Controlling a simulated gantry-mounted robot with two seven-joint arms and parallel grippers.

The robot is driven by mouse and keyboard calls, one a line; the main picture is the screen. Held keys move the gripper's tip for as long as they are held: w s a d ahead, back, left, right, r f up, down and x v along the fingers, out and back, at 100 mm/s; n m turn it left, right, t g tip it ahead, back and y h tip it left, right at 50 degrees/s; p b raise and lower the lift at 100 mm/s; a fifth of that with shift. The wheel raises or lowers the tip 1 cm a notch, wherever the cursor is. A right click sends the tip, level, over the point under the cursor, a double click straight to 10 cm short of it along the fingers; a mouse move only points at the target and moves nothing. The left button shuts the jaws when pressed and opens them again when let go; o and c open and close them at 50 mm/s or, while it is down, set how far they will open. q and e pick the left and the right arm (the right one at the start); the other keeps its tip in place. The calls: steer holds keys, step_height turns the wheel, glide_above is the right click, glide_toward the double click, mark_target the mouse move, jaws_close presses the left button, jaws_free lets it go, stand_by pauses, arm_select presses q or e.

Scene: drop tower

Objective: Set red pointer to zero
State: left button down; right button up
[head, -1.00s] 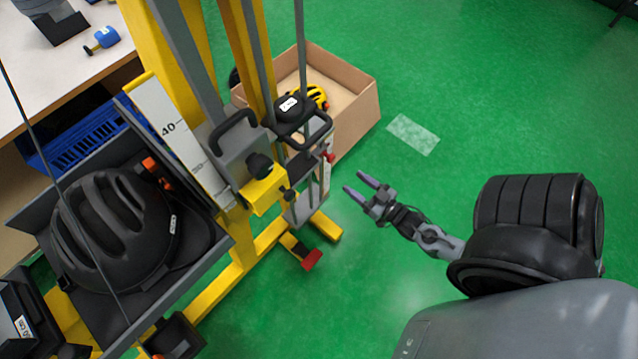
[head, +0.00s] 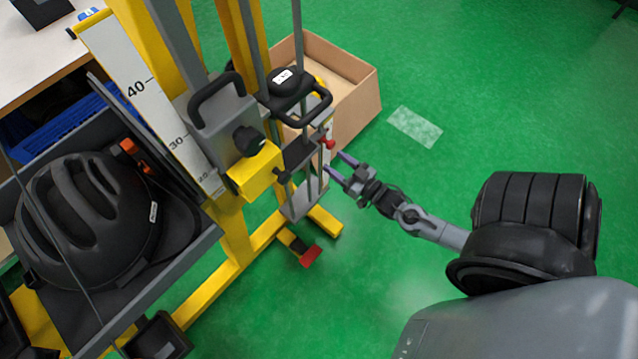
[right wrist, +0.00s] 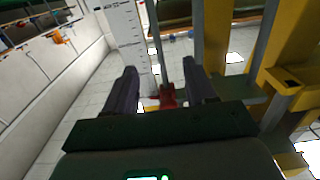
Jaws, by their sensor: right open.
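The red pointer (head: 327,142) is a small red piece on the right side of the drop tower, by a pale upright scale strip (head: 327,158). In the right wrist view a red piece that looks like this pointer (right wrist: 167,95) shows between my fingers, beyond them, with a white marked scale (right wrist: 126,26) up and to its left. My right gripper (head: 336,165) is open and empty, just below and right of the pointer in the head view. I cannot tell whether a finger touches it. My left gripper is not in view.
The yellow tower frame (head: 236,232) and grey guide rods stand left of my right gripper. A black helmet (head: 85,220) lies in a grey tray at left. A cardboard box (head: 350,112) stands behind. A red-ended foot (head: 311,256) sits low.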

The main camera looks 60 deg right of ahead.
steer(key=s+a+p, duration=0.1)
steer(key=s+p, duration=0.1)
steer(key=s, duration=0.5)
steer(key=w+a+f+g+y+b, duration=0.2)
steer(key=w+a+f+g+b, duration=0.5)
steer(key=a+f+b, duration=0.3)
arm_select(q)
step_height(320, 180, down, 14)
steer(key=b, duration=0.7)
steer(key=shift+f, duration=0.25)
arm_select(e)
steer(key=s+a+n+g+y, duration=0.1)
steer(key=s+a+n+g, duration=0.3)
steer(key=a, duration=0.6)
steer(key=shift+s+a+f+g+y, duration=0.3)
steer(key=shift+s+a+g, duration=0.1)
steer(key=shift+s+g, duration=0.9)
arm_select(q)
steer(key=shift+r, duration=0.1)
arm_select(e)
steer(key=shift+w+r, duration=0.1)
steer(key=shift+r, duration=0.05)
